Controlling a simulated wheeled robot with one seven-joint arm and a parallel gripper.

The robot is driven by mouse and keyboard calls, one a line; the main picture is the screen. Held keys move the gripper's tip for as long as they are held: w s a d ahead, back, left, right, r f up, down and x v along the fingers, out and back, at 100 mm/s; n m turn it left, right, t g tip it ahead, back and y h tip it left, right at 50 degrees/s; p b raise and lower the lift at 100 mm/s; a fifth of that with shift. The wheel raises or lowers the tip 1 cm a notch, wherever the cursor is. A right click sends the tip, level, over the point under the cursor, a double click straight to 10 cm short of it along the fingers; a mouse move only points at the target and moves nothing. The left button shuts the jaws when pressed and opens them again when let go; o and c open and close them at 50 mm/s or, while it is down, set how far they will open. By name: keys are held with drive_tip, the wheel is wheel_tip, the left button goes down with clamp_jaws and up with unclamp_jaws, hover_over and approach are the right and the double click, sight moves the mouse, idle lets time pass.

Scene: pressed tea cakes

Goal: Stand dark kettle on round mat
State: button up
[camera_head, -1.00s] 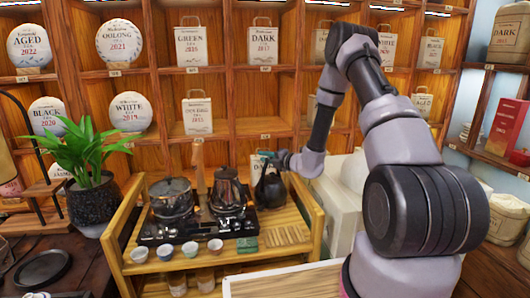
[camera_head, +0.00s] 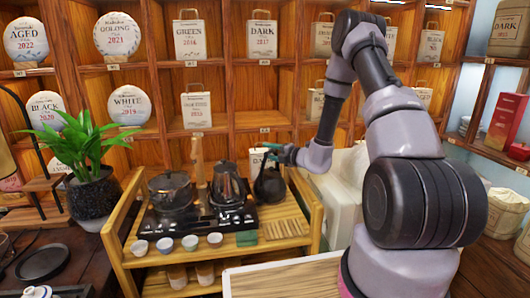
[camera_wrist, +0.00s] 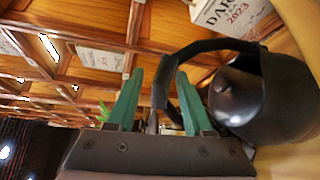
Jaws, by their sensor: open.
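The dark kettle (camera_head: 270,187), round and black with a loop handle, stands on the right rear of the slatted wooden stand. In the wrist view the kettle (camera_wrist: 262,100) fills the right side, tilted by the camera angle. My gripper (camera_head: 283,154) is at the kettle's upper handle. In the wrist view my gripper (camera_wrist: 155,85) has its green fingers apart, with part of the black handle showing between them. A flat dark round disc (camera_head: 42,262), which looks like the round mat, lies on the dark table at far left, with nothing on it.
A black stove (camera_head: 195,221) on the stand (camera_head: 190,253) carries a pot (camera_head: 170,192) and another kettle (camera_head: 228,186). Several small cups (camera_head: 189,243) line the stand's front. A potted plant (camera_head: 92,198) stands between stand and disc. Shelves with tea packages rise behind.

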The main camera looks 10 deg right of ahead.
drive_tip(key=v, duration=0.8)
drive_tip(key=s+a+r+n+g+y, duration=0.2)
drive_tip(key=s+a+r+n+g, duration=0.4)
drive_tip(key=r+n, duration=0.4)
drive_tip(key=s+a+r+n+g+y, duration=0.2)
drive_tip(key=s+a+r+n+g, duration=0.25)
drive_tip(key=s+r+n, duration=0.55)
drive_tip(key=s+d+r+n+t+h, duration=0.2)
drive_tip(key=s+d+r+n+h, duration=0.3)
drive_tip(key=n, duration=0.5)
drive_tip(key=s+d+r+n+t+h, duration=0.2)
drive_tip(key=s+d+r+n+h, duration=0.3)
drive_tip(key=s+n, duration=0.4)
drive_tip(key=shift+s+d+n+h, duration=0.2)
drive_tip(key=shift+s+n+h, duration=0.15)
drive_tip(key=shift+n, duration=0.85)
drive_tip(key=shift+r, duration=0.15)
